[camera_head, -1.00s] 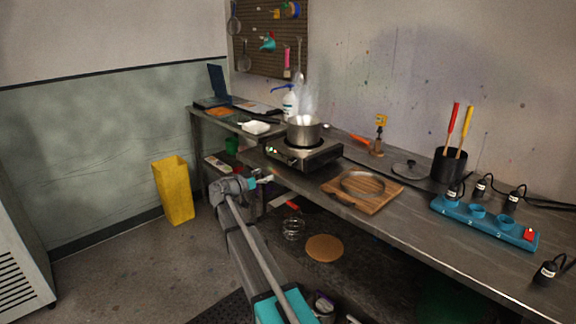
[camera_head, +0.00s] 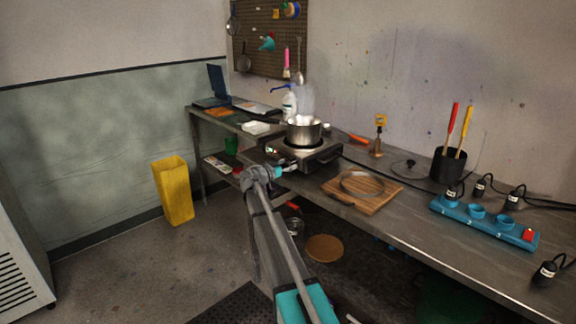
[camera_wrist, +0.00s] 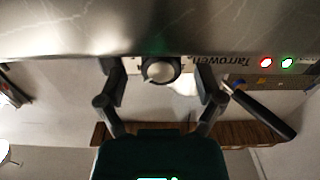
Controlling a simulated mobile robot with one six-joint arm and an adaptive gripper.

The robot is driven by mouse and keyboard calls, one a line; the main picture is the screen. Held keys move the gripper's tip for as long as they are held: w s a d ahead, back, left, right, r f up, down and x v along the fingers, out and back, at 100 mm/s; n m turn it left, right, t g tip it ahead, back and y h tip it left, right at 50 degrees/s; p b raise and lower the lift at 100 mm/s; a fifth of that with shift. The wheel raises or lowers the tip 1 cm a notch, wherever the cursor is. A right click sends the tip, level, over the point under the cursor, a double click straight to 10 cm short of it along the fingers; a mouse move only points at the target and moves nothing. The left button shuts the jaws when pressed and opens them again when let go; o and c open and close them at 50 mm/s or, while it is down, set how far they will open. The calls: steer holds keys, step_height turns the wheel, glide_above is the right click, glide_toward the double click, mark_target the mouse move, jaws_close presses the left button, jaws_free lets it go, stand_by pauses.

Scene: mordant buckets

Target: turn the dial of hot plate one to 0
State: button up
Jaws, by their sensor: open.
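The hot plate (camera_head: 325,158) stands on the bench with a steaming steel pot (camera_head: 304,129) on top. In the wrist view its front panel (camera_wrist: 222,66) appears upside down, with part of a brand name and red and green lights lit. The round dial (camera_wrist: 161,71) sits on that panel; its setting cannot be read. My gripper (camera_wrist: 164,80) is open, with one finger on each side of the dial and a gap showing on both sides. In the head view my gripper (camera_head: 284,169) is at the front of the hot plate, and it hides the dial there.
A wooden board (camera_head: 381,203) with a glass dish (camera_head: 362,183) lies right of the hot plate. A teal power strip (camera_head: 484,221) with plugs lies farther right. A yellow bin (camera_head: 173,190) stands on the floor at left.

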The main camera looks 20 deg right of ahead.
steer(key=shift+w+d, duration=0.1)
steer(key=shift+d, duration=0.2)
steer(key=c, duration=1)
steer(key=shift+a, duration=0.35)
steer(key=shift+c, duration=0.7)
steer(key=shift+d, duration=0.3)
